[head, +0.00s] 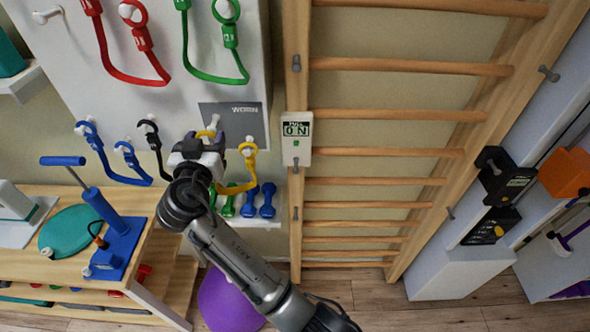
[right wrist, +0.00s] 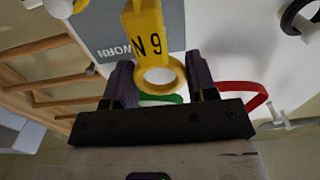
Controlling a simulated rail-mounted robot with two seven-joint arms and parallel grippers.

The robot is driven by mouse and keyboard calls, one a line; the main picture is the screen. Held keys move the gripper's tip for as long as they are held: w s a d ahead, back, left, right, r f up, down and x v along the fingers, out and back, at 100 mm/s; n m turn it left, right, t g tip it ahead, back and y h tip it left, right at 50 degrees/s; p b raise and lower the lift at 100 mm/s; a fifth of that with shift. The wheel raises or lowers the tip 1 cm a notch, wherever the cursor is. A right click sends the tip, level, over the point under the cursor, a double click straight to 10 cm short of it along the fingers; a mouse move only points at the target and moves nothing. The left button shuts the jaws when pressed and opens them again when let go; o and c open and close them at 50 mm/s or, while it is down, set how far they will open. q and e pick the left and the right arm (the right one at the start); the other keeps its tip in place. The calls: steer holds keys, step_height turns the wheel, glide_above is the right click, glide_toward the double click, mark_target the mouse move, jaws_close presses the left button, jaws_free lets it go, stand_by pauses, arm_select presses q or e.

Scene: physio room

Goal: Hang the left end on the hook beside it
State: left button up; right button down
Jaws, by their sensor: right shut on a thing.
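My right gripper (head: 200,147) is shut on the left end of the yellow band, a ring (head: 206,133) at the rack board. In the right wrist view, this yellow end (right wrist: 146,35), marked "N 9", has its ring between my fingers (right wrist: 160,82). A pale hook (head: 214,120) shows just above the ring in the head view; I cannot tell whether the ring is around it. The yellow band's right end (head: 249,158) hangs on its own hook. My gripper hides part of the band. My left gripper is not in view.
A black band end (head: 150,133) hangs close left of my gripper, with blue bands farther left. Red (head: 141,38) and green (head: 230,38) bands hang above. A grey "WORN" panel (head: 232,122) is behind. Wooden wall bars (head: 400,115) stand right.

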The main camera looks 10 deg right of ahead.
mark_target(212, 124)
steer(key=shift+w+d, duration=0.1)
stand_by(0.4)
steer(key=shift+w, duration=0.35)
steer(key=shift+w+d+b, duration=0.1)
steer(key=shift+w+b, duration=0.2)
steer(key=shift+w, duration=0.05)
steer(key=shift+w, duration=0.15)
stand_by(0.6)
steer(key=shift+w+d+b, duration=0.1)
steer(key=shift+w+b, duration=0.35)
steer(key=shift+w, duration=0.35)
steer(key=shift+w+b, duration=0.35)
steer(key=shift+w, duration=0.45)
steer(key=shift+d+f+b, duration=0.1)
steer(key=shift+f+b, duration=0.35)
steer(key=shift+b, duration=0.05)
